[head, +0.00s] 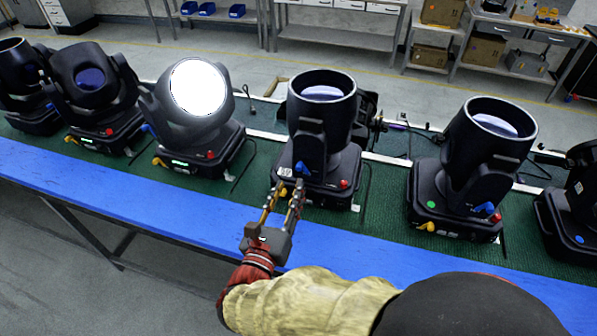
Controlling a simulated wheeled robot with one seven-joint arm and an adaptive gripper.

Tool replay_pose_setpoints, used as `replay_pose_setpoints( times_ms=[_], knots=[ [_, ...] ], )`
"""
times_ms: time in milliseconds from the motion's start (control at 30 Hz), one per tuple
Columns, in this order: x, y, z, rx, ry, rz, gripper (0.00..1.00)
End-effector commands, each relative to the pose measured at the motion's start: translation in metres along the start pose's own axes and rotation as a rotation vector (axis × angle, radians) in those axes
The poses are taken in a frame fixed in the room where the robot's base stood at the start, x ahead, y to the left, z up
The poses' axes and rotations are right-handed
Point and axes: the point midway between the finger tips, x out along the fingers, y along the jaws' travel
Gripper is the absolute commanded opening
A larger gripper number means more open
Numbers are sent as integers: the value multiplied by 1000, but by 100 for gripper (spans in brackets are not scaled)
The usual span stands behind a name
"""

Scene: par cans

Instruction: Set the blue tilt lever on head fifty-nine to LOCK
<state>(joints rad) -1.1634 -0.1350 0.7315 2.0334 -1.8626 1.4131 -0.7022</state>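Several black moving-head lights stand in a row on a green-topped bench; I cannot read their numbers, so I cannot tell which is head fifty-nine. My gripper (290,188) is at the front of the middle light (322,105), close to the left part of its base. Its two fingers are apart with nothing visible between them; whether they touch the base is unclear. A blue lever (302,168) shows on that light just beyond the fingertips. Its LOCK marking is not legible. A red knob (344,184) sits at the base's right.
A lit head (198,88) stands to the left, and another light (490,130) with blue, yellow, red and green parts to the right. The bench's blue front edge (130,195) runs under my arm. Cables lie behind the lights. Shelves stand farther back.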

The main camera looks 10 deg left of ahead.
Motion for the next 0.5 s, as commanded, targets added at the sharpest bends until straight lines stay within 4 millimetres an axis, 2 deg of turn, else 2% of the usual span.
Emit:
replay_pose_setpoints(
  times_ms=[300, 500],
  knots=[
    [48, -2, -2, 4, 2, -5, 31],
    [66, -2, -2, 4, 3, -4, 31]
  ],
)
